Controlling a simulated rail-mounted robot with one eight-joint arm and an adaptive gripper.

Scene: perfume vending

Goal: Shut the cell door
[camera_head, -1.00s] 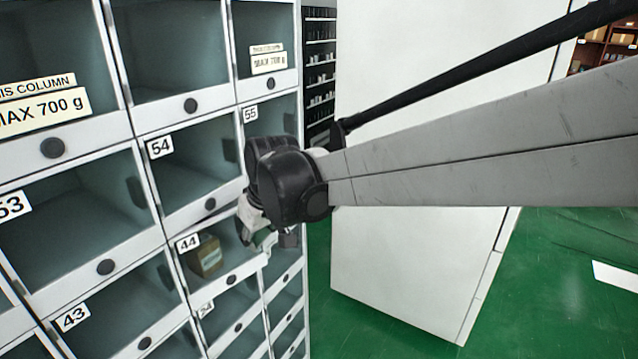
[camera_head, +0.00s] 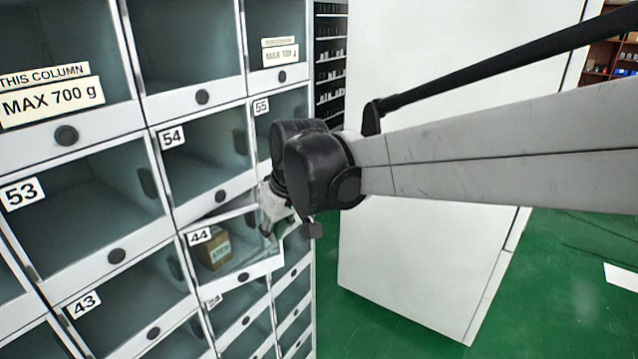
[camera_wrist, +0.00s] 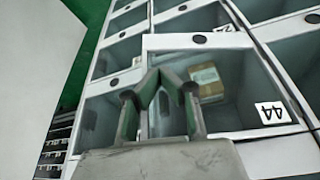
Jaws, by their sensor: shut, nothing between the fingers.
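The cell door numbered 44 (camera_head: 252,276) is a clear panel with a white frame and a dark round knob. In the head view it stands ajar, tilted out from the cabinet front, its right corner overlapping the neighbouring column. A small tan box (camera_head: 213,250) sits behind it and also shows in the wrist view (camera_wrist: 207,80). My gripper (camera_head: 268,229) is at the door's upper right corner, partly hidden by my wrist. In the wrist view my gripper (camera_wrist: 161,78) has its fingers converging, empty, in front of the clear panel of door 44 (camera_wrist: 225,41). I cannot tell whether they touch it.
Closed-looking cells 54 (camera_head: 208,160), 53 (camera_head: 85,205) and 43 (camera_head: 125,305) surround the door. A large white panel (camera_head: 410,240) stands to the right of the cabinet. Green floor (camera_head: 560,290) lies open at the lower right.

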